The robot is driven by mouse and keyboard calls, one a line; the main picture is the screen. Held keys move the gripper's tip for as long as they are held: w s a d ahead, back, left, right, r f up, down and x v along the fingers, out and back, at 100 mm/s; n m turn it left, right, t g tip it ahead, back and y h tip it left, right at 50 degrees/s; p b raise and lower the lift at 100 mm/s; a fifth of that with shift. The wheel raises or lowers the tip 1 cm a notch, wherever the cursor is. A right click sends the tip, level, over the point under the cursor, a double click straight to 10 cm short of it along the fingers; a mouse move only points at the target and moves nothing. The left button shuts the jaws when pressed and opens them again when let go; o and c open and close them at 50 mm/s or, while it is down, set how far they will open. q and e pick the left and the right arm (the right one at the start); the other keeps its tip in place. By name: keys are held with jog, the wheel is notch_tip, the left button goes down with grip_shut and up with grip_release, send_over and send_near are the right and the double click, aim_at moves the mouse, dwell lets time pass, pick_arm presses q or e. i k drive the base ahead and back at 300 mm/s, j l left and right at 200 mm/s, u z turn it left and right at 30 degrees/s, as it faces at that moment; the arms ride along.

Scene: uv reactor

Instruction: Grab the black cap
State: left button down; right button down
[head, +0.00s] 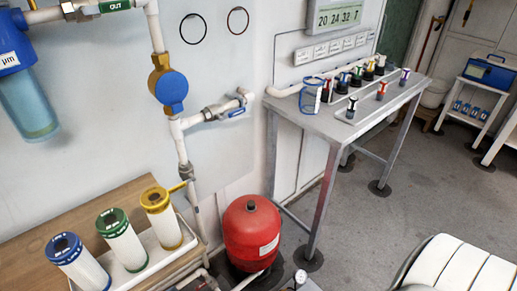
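No cap that I can clearly single out as the black cap shows in the head view. Several small dark pieces with coloured tops (356,76) stand in a row at the back of the grey metal table (335,128). In front of them, small pieces with red or dark parts stand on a strip, among them a dark one (351,107) at the near end. They are too small to tell which are caps. Neither of my grippers is in view.
A red tank (251,232) stands left of the table legs. White cartridges with blue, green and yellow tops (120,240) stand in a tray at the lower left. A white ribbed object (460,268) fills the lower right corner. Grey floor (400,195) lies open between.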

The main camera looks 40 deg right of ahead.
aim_at(251, 204)
jog(key=z, duration=1.05)
